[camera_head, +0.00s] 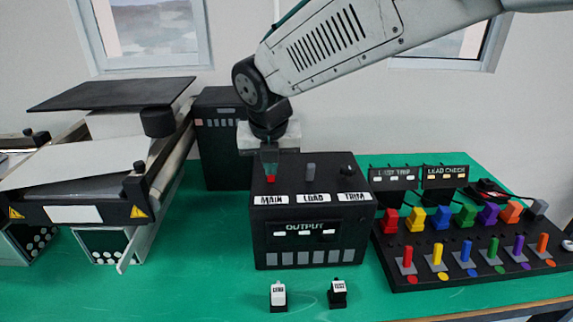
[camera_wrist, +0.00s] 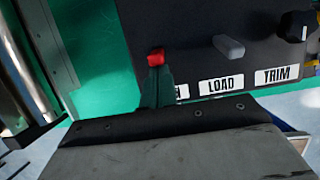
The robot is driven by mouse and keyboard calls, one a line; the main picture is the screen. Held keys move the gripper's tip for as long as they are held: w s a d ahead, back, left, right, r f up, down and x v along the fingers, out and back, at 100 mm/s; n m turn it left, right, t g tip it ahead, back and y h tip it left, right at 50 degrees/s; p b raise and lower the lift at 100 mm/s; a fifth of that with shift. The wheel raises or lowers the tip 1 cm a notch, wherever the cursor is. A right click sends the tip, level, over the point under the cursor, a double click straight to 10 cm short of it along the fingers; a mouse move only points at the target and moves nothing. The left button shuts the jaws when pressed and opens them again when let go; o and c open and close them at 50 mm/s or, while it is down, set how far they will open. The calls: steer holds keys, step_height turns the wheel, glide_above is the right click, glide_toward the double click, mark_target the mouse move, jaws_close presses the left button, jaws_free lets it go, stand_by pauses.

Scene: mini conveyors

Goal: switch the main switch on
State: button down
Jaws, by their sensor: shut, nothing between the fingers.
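The black control box (camera_head: 312,250) stands on the green table with MAIN, LOAD and TRIM labels along its front top edge. The main switch is a red lever (camera_head: 270,180) behind the MAIN label; its red tip also shows in the wrist view (camera_wrist: 155,57). My gripper (camera_head: 269,166) points down over this lever, its fingers shut and empty. In the wrist view the narrow closed fingers (camera_wrist: 157,82) end right at the red tip and partly cover the MAIN label. I cannot tell whether they touch the lever.
A grey LOAD lever (camera_head: 311,170) and a dark TRIM knob (camera_head: 348,170) stand to the right on the box. A panel of coloured switches (camera_head: 470,275) lies further right. A conveyor (camera_head: 75,190) is at left. Two small labelled blocks (camera_head: 279,295) (camera_head: 338,293) stand in front.

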steer(key=shift+w+r, duration=0.3)
steer(key=shift+w, duration=0.25)
steer(key=shift+r, duration=0.1)
steer(key=shift+r, duration=0.65)
steer(key=shift+s, duration=0.1)
steer(key=s, duration=0.1)
steer(key=s+r, duration=0.1)
steer(key=s, duration=0.1)
steer(key=shift+s+d+r, duration=0.1)
steer(key=shift+s+r, duration=0.05)
step_height(320, 180, up, 10)
steer(key=shift+w, duration=0.25)
